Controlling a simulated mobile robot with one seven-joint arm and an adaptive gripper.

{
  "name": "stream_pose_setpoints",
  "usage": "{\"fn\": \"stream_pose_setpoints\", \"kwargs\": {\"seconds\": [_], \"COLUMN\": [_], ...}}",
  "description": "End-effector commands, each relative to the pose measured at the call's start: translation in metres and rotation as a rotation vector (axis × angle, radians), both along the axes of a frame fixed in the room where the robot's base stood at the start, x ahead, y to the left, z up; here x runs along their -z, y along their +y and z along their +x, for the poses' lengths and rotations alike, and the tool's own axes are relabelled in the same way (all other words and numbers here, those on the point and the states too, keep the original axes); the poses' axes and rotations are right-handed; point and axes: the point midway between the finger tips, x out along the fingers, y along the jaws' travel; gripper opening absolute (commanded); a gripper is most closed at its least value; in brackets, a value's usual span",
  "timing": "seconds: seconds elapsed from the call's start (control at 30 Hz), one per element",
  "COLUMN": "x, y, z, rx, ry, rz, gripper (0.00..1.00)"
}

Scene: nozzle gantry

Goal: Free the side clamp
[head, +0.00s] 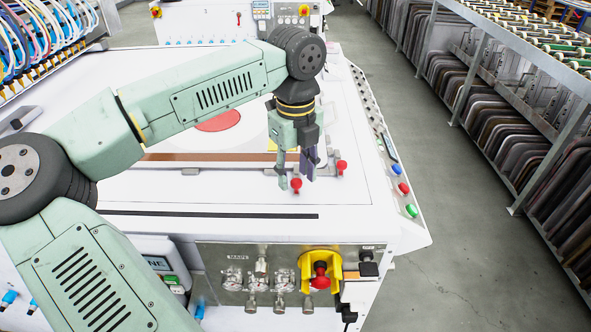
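Two red-knobbed clamp handles stand on the white machine top in the head view. One red knob (296,184) shows between and just below my fingertips; the other red knob (341,166) stands to the right of my gripper. I cannot tell from the picture which of them is the side clamp. My gripper (297,179) points down over the front edge of the framed panel, with a gap between its two fingers. I cannot tell whether a finger touches the nearer knob. The clamp bodies are small and partly hidden behind my fingers.
A framed panel (160,157) with a red disc (218,121) lies behind my arm. Coloured buttons (403,188) line the machine's right edge. A yellow and red switch (320,270) sits on the front face. The aisle (440,210) and shelving (500,120) are to the right.

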Motion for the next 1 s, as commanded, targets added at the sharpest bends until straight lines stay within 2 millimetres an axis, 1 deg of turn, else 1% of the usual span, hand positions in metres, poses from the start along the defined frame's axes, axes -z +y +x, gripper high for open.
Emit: {"fn": "stream_pose_setpoints", "kwargs": {"seconds": [0.13, 0.37, 0.9, 0.97, 1.0], "x": [0.0069, 0.0077, 0.0072, 0.0072, 0.0072], "y": [-0.0001, -0.0001, -0.0003, -0.0003, -0.0003], "z": [-0.0001, 0.0001, 0.0000, 0.0000, 0.0000], "rx": [0.000, 0.000, 0.000, 0.000, 0.000], "ry": [0.000, -0.001, -0.001, -0.001, -0.001], "rz": [0.000, -0.001, -0.001, -0.001, -0.001], "gripper": [0.40, 0.40, 0.04, 0.01, 0.00]}}
